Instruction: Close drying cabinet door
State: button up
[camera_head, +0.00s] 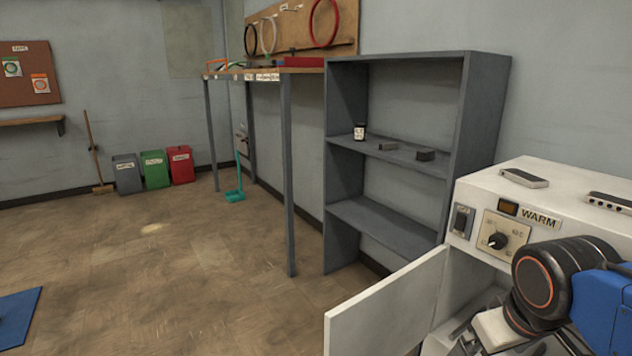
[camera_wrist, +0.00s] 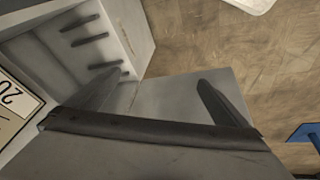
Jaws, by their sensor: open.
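The drying cabinet (camera_head: 470,225) is a white box marked WARM, with a dial and a switch on its front, at the right of the head view. Its white door (camera_head: 385,308) stands open, swung out to the left. In the wrist view, the cabinet (camera_wrist: 130,25) shows its open inside with dark slots at the upper left. A pale panel, apparently the door (camera_wrist: 170,100), lies below and between my fingers. My gripper (camera_wrist: 160,80) is open, with its two dark fingers apart. I cannot tell whether they touch the door.
Small grey items (camera_head: 523,178) lie on the cabinet top. A grey shelf unit (camera_head: 400,225) stands behind the cabinet. A workbench (camera_head: 288,180) stands farther left, with coloured bins (camera_head: 155,170) beyond. A blue mat (camera_head: 18,318) lies on the otherwise open floor.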

aim_at(394, 315)
jog(key=i+j+z, duration=0.2)
jog(key=j+z, duration=0.2)
jog(key=i+j+z, duration=0.1)
jog(key=j+z, duration=0.25)
jog(key=j, duration=0.2)
jog(key=j+z, duration=0.4)
jog(key=j, duration=0.15)
jog(key=j+z, duration=0.35)
jog(key=j, duration=0.2)
jog(key=j+z, duration=0.4)
jog(key=k+j+z, duration=0.35)
jog(key=j, duration=0.25)
jog(key=k+j+z, duration=0.1)
jog(key=j+z, duration=0.3)
jog(key=k+j+z, duration=0.35)
jog(key=k+j+u, duration=0.1)
jog(key=u, duration=0.25)
jog(key=i+l+u, duration=0.25)
jog(key=k+l, duration=0.8)
jog(key=l, duration=0.2)
